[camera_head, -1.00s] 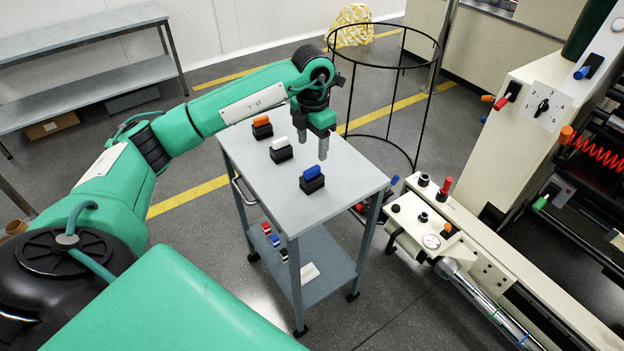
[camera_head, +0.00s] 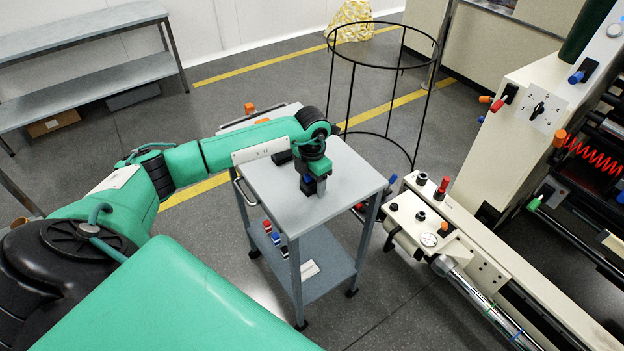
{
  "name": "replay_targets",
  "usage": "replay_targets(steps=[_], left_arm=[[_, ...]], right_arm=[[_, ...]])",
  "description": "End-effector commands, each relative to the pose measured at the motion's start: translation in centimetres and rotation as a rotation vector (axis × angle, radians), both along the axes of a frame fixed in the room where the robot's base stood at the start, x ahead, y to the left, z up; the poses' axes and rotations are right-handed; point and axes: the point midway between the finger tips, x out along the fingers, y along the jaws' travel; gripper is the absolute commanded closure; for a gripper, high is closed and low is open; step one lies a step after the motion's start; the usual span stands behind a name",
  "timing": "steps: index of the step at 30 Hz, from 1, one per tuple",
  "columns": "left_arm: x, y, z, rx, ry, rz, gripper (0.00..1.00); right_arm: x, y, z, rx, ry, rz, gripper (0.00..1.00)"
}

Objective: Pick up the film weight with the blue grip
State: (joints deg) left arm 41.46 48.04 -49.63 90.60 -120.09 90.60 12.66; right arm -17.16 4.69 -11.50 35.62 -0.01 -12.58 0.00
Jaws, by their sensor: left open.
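The film weight with the blue grip (camera_head: 307,180) stands on the trolley's grey top (camera_head: 350,176), near its front. My left gripper (camera_head: 313,186) is lowered onto it from above, jaws open at the weight. The gripper hides much of the weight, so I cannot tell how the fingers sit against it. Behind, the black base of a second weight (camera_head: 283,157) shows; my arm covers its white grip. A bit of the orange grip (camera_head: 262,121) shows past my arm. My right gripper is not in view.
A black wire hoop stand (camera_head: 353,100) is behind the trolley. A cream machine with knobs (camera_head: 415,215) stands close on the right. The trolley's lower shelf (camera_head: 325,262) holds small coloured items. The trolley top's right part is clear.

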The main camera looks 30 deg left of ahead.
Motion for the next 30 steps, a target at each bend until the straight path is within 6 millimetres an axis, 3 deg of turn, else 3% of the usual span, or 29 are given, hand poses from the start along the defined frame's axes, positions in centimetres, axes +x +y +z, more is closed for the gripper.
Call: replay_targets(steps=[5,12,15,23,30], left_arm=[[0.0,0.0,0.0,0.000,-0.001,0.000,0.38],[0.0,0.0,0.0,0.000,-0.001,0.000,0.85],[0.1,0.0,0.1,-0.001,-0.002,0.000,1.00],[0.1,0.0,0.2,-0.001,-0.003,0.000,1.00],[0.2,0.1,2.1,0.000,-0.005,0.001,1.00]], right_arm=[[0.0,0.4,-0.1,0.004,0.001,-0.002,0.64],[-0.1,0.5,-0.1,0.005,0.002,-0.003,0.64],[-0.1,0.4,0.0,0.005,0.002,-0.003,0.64],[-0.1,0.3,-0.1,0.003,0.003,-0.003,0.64],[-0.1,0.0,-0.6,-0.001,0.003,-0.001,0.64]])
